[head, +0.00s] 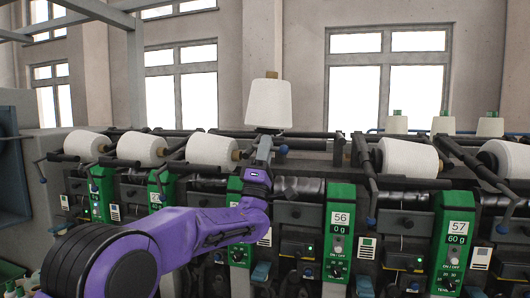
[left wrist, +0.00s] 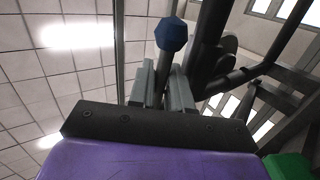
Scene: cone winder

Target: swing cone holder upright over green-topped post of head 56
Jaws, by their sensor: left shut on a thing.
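The cone holder with a white cone (head: 268,104) stands upright to the left of the green panel of head 56 (head: 339,219), its wooden tip pointing up. My left gripper (head: 264,152) is at the base of this holder, shut on its dark handle. The handle's blue knob (head: 283,149) sticks out just right of the gripper. In the left wrist view the blue knob (left wrist: 171,34) shows beyond the two grey fingers (left wrist: 162,88), with the dark handle between them. I cannot tell which part is the green-topped post. My right gripper is out of view.
Neighbouring cones lie tilted on their holders, one to the left (head: 209,149) and one to the right (head: 409,158). Head 57 (head: 454,228) stands to the right. Smaller upright cones (head: 443,125) stand behind. Dark bars and levers crowd the machine top; the space above is clear.

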